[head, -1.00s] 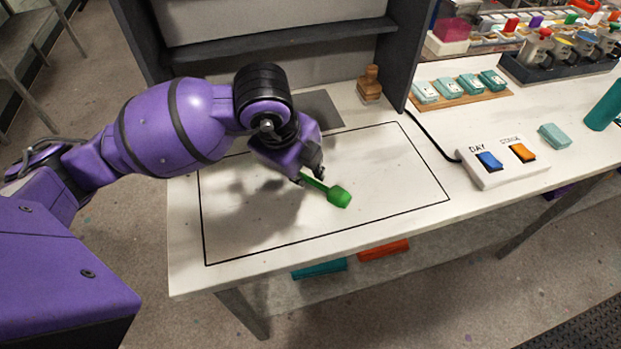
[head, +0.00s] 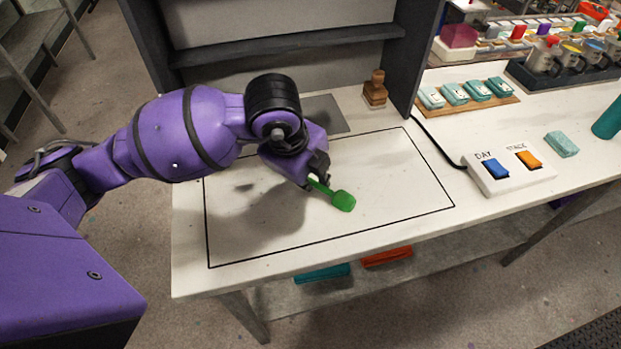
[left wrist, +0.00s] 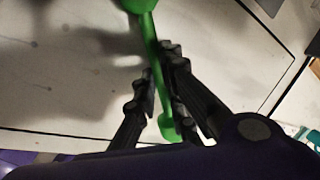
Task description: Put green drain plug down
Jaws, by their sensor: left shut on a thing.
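The green drain plug (head: 342,201) has a thick round head and a thin stem. It is over the black-outlined area of the white table (head: 290,240). My left gripper (head: 314,180) is shut on its stem, with the head pointing to the right and toward the front edge. In the left wrist view the stem (left wrist: 152,45) runs between the two dark fingers (left wrist: 160,90), and the head is cut off at the top. I cannot tell whether the plug touches the table. My right gripper is not in view.
A grey shelf unit (head: 290,50) stands at the back. A wooden stamp (head: 375,90) is beside its right post. A switch box (head: 508,172) with blue and orange rockers sits right of the outline, with a teal block (head: 561,144) beyond. The outlined area is otherwise clear.

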